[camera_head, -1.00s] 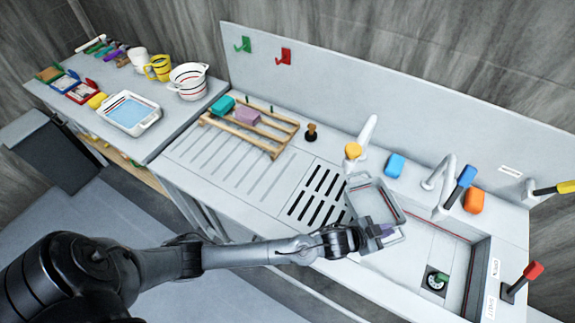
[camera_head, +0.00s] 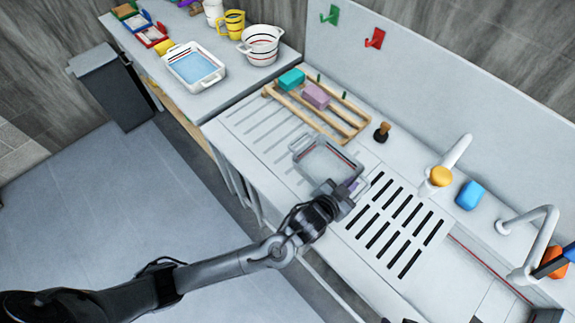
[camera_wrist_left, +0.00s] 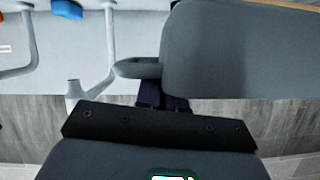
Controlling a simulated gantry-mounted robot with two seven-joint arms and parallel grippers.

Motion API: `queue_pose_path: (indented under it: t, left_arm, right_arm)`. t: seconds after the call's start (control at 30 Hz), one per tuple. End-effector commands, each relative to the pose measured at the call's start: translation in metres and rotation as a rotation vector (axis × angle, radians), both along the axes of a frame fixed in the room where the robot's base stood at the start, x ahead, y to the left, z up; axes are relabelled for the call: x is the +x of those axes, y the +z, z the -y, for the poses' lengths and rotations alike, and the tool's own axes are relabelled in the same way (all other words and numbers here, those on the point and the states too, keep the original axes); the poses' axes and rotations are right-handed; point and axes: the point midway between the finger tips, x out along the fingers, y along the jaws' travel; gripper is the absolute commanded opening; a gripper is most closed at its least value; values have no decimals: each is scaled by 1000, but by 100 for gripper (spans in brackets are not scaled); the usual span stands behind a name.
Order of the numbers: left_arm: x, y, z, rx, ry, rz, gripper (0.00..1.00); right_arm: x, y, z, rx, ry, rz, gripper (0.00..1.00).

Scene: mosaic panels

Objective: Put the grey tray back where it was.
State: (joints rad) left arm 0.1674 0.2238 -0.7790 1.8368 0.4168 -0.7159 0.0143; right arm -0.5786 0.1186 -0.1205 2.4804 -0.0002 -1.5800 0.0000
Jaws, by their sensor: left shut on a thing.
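The grey tray (camera_head: 324,160) is a shallow rectangle with a handle at its end. It is over the ridged drainboard, in front of the wooden rack and left of the black-slotted grate. My left gripper (camera_head: 346,189) is shut on the tray's near-right handle. In the left wrist view the tray (camera_wrist_left: 240,50) fills the upper right, and its handle is between the dark fingers (camera_wrist_left: 162,98). I cannot tell how high the tray is above the drainboard. My right gripper is not in view.
The wooden rack (camera_head: 345,117) holds a teal block (camera_head: 291,79) and a purple block (camera_head: 316,95). A brown stopper (camera_head: 382,132) stands right of it. The slotted grate (camera_head: 398,222) is clear. A white basin (camera_head: 194,66) with blue inside is on the left counter.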

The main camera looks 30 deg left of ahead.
Motion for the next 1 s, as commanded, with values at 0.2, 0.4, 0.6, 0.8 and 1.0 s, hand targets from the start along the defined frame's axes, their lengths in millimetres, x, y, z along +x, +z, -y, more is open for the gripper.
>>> queue_pose_path:
  t: [0.2,0.4,0.6,0.8,1.0]
  left_arm:
    - [9,-22,-24,9,2,2,0]
    - [26,-47,-61,10,1,2,0]
    - [40,-66,-90,7,0,2,0]
    - [46,-74,-103,4,-1,3,0]
    - [46,-90,-104,4,0,0,0]
  right_arm:
    - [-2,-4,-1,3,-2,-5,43]
    - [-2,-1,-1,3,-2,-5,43]
    - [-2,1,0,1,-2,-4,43]
    - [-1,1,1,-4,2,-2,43]
    - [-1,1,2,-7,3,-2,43]
